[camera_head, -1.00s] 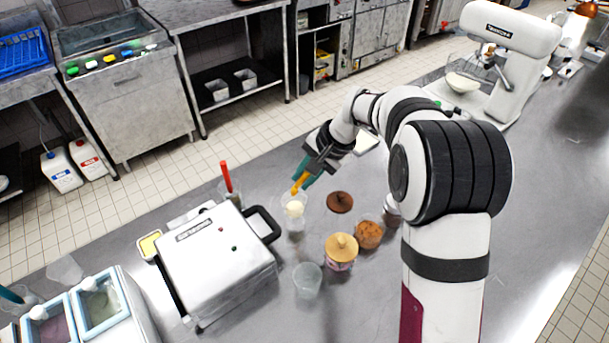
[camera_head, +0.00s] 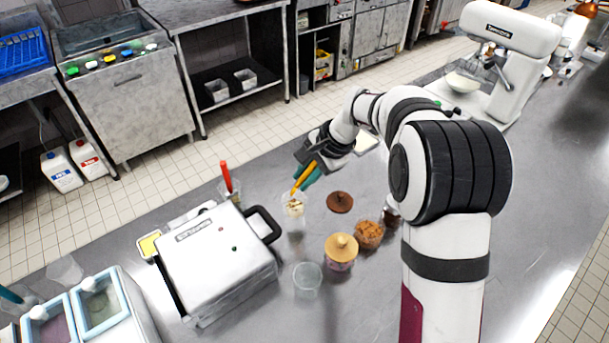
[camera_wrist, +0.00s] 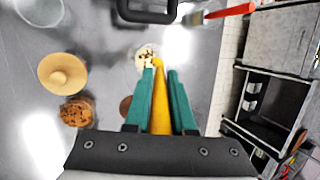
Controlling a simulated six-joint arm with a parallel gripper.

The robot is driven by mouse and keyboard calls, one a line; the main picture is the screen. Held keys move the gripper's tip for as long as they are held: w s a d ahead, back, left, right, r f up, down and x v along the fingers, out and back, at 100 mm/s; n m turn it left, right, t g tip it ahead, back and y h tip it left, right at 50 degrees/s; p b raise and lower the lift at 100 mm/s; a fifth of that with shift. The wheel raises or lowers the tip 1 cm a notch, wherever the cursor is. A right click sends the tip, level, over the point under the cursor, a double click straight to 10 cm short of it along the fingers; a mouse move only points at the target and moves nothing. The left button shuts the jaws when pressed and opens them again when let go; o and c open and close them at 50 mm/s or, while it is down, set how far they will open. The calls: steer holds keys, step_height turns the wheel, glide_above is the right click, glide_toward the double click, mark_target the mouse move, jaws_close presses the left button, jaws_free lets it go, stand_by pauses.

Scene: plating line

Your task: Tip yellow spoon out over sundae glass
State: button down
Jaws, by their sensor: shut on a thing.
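The yellow spoon (camera_head: 304,175) is between the teal fingers of my gripper (camera_head: 308,178). It slants down to the left, its lower end at the mouth of the clear sundae glass (camera_head: 296,224). The glass stands upright on the counter and shows pale contents with brown bits near its top. In the wrist view the spoon (camera_wrist: 160,112) runs forward between the fingers (camera_wrist: 161,72), with the glass contents (camera_wrist: 145,54) just past its tip. Whether anything remains in the spoon's bowl is hidden.
A white press with a black handle (camera_head: 217,262) stands left of the glass. A red-handled utensil (camera_head: 226,176) stands behind it.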

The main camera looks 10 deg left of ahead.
stand_by(0.3)
steer(key=shift+r, duration=3.05)
